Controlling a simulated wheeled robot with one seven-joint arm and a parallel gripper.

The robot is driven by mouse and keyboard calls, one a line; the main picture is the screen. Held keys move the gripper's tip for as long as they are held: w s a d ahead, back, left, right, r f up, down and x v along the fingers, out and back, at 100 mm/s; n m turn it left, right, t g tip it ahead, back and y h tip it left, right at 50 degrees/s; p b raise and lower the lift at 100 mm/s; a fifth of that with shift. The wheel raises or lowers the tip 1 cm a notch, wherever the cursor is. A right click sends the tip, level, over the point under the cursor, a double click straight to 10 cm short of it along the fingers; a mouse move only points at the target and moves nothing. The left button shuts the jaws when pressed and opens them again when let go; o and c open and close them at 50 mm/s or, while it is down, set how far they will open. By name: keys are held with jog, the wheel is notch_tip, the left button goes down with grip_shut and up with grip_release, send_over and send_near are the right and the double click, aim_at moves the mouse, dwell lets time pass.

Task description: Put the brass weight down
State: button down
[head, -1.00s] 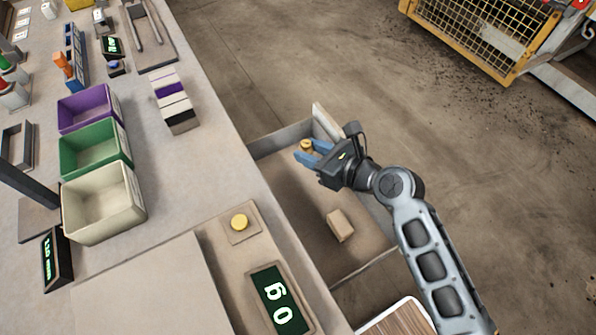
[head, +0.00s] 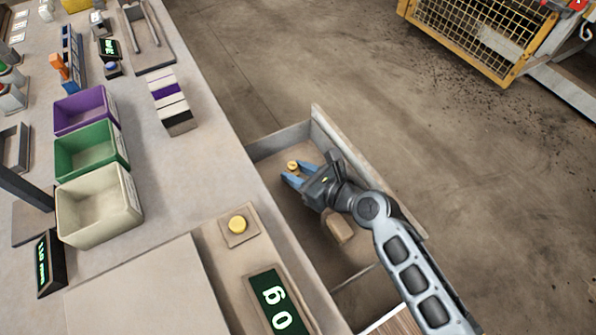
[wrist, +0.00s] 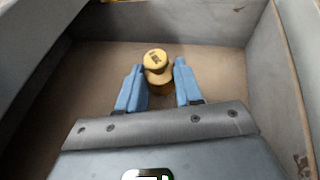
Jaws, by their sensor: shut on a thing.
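The brass weight (head: 293,166) is a small gold cylinder with a knob. It also shows in the wrist view (wrist: 157,62), between the two blue fingertips. My gripper (head: 292,174) is shut on it, inside the open drawer (head: 332,135) towards the drawer's far end. In the wrist view my gripper (wrist: 160,82) points at the drawer floor and the far wall. Whether the weight touches the floor, I cannot tell.
A tan block (head: 341,228) lies in the drawer, partly behind my arm. On the bench beside the drawer are a round yellow piece (head: 237,223) on a square pad and a display (head: 277,301) reading 0 g. Purple, green and cream bins (head: 105,215) stand farther left.

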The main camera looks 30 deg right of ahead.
jog(key=shift+f, duration=0.5)
jog(key=c, duration=0.7)
grip_release()
jog(key=shift+c, duration=0.2)
jog(key=shift+r, duration=0.55)
jog(key=v, duration=1.2)
